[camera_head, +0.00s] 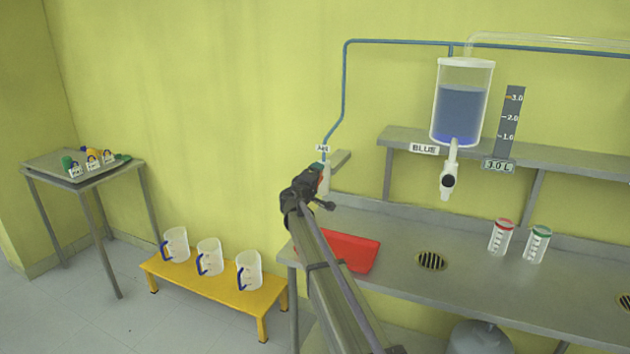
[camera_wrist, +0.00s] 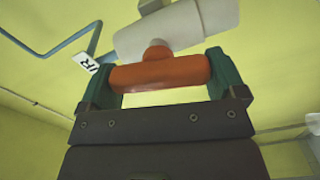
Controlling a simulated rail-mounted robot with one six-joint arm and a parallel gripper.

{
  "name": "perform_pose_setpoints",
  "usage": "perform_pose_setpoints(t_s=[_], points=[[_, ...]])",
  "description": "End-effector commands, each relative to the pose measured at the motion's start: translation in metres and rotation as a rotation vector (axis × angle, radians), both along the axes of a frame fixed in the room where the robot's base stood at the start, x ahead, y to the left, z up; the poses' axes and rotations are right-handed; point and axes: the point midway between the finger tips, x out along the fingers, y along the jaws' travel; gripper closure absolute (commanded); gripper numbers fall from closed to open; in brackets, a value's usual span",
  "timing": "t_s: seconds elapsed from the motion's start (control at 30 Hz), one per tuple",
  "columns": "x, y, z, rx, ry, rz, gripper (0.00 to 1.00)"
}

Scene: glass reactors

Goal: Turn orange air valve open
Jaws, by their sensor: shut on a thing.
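The orange air valve handle (camera_wrist: 160,74) is a short bar on an orange stem, joined to a white valve body (camera_wrist: 178,28). In the wrist view it lies crosswise between the two green fingers of my gripper (camera_wrist: 165,76), which touch its ends. My gripper is shut on the handle. In the head view my gripper (camera_head: 318,184) is at the white valve body (camera_head: 325,178), beneath the air label (camera_head: 322,148), and hides most of the handle. The label also shows, tilted, in the wrist view (camera_wrist: 86,63).
A blue pipe (camera_head: 344,85) runs from the valve up along the wall. Below are the steel bench (camera_head: 480,265), a red tray (camera_head: 350,252) and two capped jars. Several white jugs stand on a yellow bench (camera_head: 225,286).

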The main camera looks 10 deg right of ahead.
Motion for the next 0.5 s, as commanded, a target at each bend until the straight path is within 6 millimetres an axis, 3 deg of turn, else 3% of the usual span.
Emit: perform_pose_setpoints(t_s=[0.5], points=[[-0.0011,0.0003,-0.0028,-0.208,0.134,-0.001,0.34]])
